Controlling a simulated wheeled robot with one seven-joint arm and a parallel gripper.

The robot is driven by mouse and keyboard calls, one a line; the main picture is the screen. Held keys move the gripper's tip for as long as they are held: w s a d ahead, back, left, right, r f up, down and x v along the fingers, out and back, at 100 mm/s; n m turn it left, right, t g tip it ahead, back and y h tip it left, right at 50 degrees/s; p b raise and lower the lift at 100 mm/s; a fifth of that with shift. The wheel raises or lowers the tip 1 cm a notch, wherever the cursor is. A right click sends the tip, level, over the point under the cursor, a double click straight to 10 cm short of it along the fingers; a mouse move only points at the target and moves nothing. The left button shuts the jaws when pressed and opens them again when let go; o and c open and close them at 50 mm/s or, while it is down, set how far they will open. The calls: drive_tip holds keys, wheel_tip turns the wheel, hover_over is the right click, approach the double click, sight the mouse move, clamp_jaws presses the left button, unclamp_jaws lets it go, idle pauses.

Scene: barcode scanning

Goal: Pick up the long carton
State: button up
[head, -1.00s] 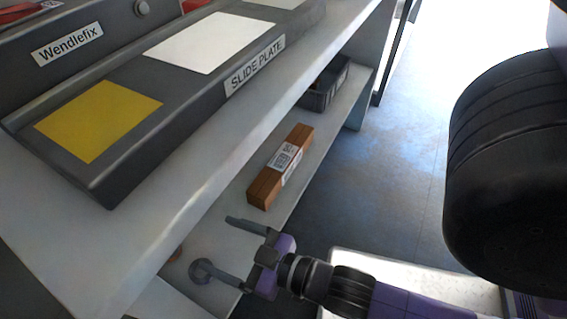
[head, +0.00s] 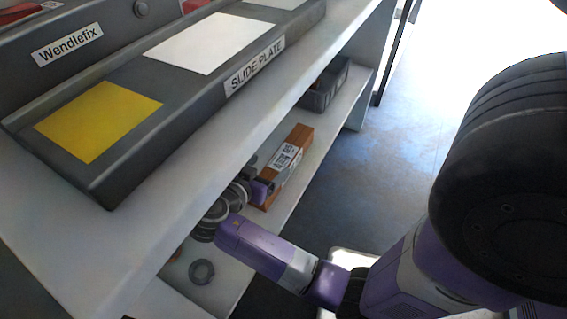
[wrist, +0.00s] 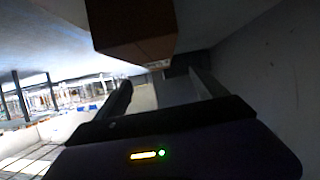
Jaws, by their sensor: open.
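The long carton (head: 291,148), brown with a white printed label, lies on the lower shelf (head: 317,150) under the worktop. My gripper (head: 259,185) is at the carton's near end, partly hidden by my own wrist and the worktop edge. In the wrist view the carton's end (wrist: 135,35) fills the top middle. The open fingers of my gripper (wrist: 160,82) show below it, one on the left and one on the right. I cannot tell whether either finger touches the carton.
The white worktop (head: 190,200) overhangs the lower shelf and holds a dark slide plate unit (head: 120,160). A dark bin (head: 325,88) stands beyond the carton. A grey ring (head: 201,271) lies on the near part of the shelf. Open floor (head: 400,150) is to the right.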

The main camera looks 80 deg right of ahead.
sight(284, 156)
drive_tip(key=shift+s+d+f+m, duration=0.15)
drive_tip(key=shift+s+d+m, duration=0.05)
drive_tip(key=shift+s+m, duration=0.1)
drive_tip(key=b+x, duration=0.1)
drive_tip(key=x, duration=0.3)
drive_tip(key=b+x, duration=0.1)
drive_tip(key=x, duration=0.1)
drive_tip(key=shift+s+a+f+b, duration=0.1)
drive_tip(key=shift+a+f+b, duration=0.05)
drive_tip(key=shift+f+b, duration=0.15)
drive_tip(key=shift+s+d+f, duration=0.1)
drive_tip(key=shift+d, duration=0.55)
drive_tip(key=shift+c, duration=0.4)
clamp_jaws()
